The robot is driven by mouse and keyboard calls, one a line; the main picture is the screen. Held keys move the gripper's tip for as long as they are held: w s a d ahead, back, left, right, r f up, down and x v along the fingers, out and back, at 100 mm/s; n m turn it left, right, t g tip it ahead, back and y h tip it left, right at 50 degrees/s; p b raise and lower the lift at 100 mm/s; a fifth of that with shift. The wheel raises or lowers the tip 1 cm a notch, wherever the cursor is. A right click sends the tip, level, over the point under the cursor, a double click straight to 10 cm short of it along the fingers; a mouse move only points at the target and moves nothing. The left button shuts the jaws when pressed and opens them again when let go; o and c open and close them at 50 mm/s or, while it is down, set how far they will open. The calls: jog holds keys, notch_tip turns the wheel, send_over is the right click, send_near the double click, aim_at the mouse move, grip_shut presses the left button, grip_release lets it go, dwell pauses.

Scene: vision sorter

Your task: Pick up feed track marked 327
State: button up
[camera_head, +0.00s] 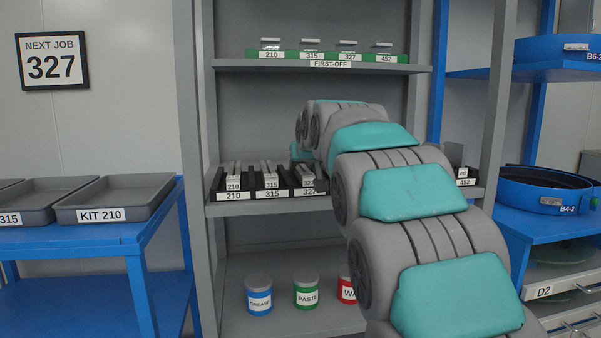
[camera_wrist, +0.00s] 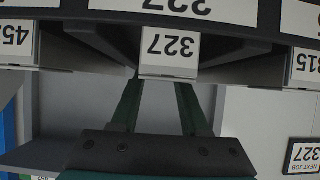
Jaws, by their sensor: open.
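The feed track marked 327 (camera_head: 307,181) sits in its slot of the black rack on the middle shelf, partly hidden by my arm. In the wrist view, which is upside down, its white end plate marked 327 (camera_wrist: 170,52) faces the camera. My gripper (camera_wrist: 160,84) is open, with two dark green fingers reaching toward the plate. The fingertips show near the plate's two edges; I cannot tell whether they are around the track or touching it. In the head view my arm hides the gripper.
Tracks marked 315 (camera_head: 271,181) and 210 (camera_head: 233,183) stand to the left, and a 452 track (camera_head: 462,173) to the right. Sample pieces stand on the upper FIRST-OFF shelf (camera_head: 330,67). Cans, including a blue grease can (camera_head: 259,296), stand below. A sign (camera_head: 52,61) reads NEXT JOB 327.

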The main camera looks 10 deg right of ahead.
jog(key=x, duration=0.2)
jog(key=shift+w+f, duration=0.1)
jog(key=shift+w, duration=0.15)
grip_shut()
dwell(1.2)
